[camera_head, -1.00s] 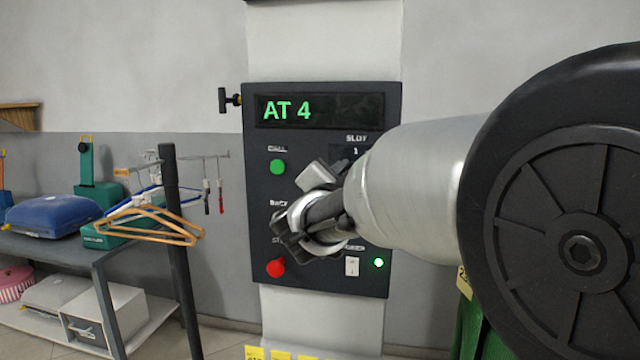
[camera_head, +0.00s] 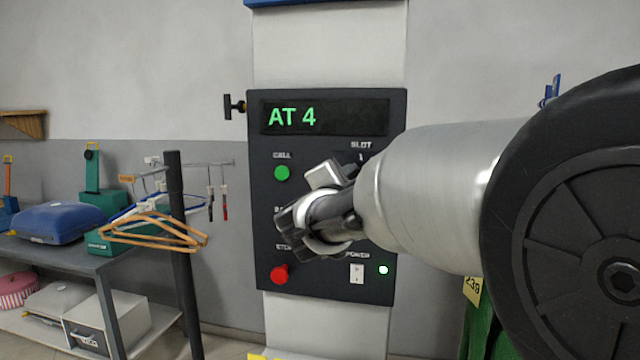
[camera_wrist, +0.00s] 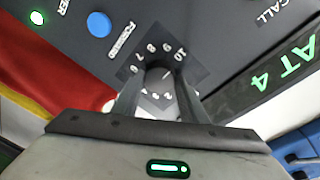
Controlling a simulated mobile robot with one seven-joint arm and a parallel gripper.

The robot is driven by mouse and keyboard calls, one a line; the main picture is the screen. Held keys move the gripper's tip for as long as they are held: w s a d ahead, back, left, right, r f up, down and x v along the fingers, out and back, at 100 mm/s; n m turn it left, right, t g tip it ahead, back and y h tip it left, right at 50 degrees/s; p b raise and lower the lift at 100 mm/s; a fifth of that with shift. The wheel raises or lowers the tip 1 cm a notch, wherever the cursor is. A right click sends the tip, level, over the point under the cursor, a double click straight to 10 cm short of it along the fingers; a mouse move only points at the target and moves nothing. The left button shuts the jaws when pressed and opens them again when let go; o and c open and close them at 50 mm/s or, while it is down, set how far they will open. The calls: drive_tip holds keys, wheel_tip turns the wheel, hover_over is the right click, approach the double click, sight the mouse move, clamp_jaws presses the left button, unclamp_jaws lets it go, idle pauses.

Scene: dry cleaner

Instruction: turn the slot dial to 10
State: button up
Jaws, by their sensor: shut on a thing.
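The slot dial (camera_wrist: 159,79) is in the middle of the wrist view, on a dark plate with white numbers, among them 7, 8, 9 and 10 along its upper edge. My gripper (camera_wrist: 157,86) is shut on the dial, one finger on each side. Which number the dial points at I cannot tell for sure. In the head view, my wrist and arm hide the dial under the SLOT label. The control panel (camera_head: 263,230) is dark, and its display (camera_head: 350,118) reads AT 4 in green.
The panel has a green CALL button (camera_head: 282,173), a red STOP button (camera_head: 280,274), a white POWER switch (camera_head: 357,273) and a lit lamp (camera_head: 383,270). A blue button (camera_wrist: 99,24) is near the dial. Hangers (camera_head: 150,232) hang at left beside a dark post (camera_head: 181,260).

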drive_tip(key=o, duration=1)
drive_tip(key=shift+o, duration=0.2)
drive_tip(key=p+v, duration=0.1)
drive_tip(key=v, duration=1.6)
drive_tip(key=shift+p, duration=0.3)
drive_tip(key=shift+s+a+r, duration=0.1)
drive_tip(key=shift+a+r, duration=0.05)
drive_tip(key=shift+a, duration=0.05)
